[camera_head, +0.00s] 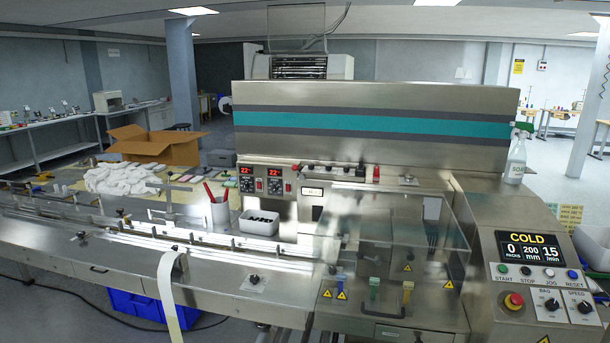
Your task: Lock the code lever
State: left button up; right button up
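The flow wrapper (350,100) is a large steel machine with a teal stripe. A row of small controls, one with a red top (376,173), sits on a ledge behind the guard. I cannot tell which of these is the code lever, or whether it is locked. Neither of my grippers shows in the head view.
The control panel (540,255) at right reads COLD and carries a red emergency button (513,301). A white tray (259,222) and a cup (219,213) with red-handled tools stand by the infeed. A pale strip (168,295) hangs over the front edge. A spray bottle (516,160) stands at right.

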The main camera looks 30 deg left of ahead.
aim_at(295, 166)
jog(key=i+j, duration=0.75)
jog(key=j, duration=0.15)
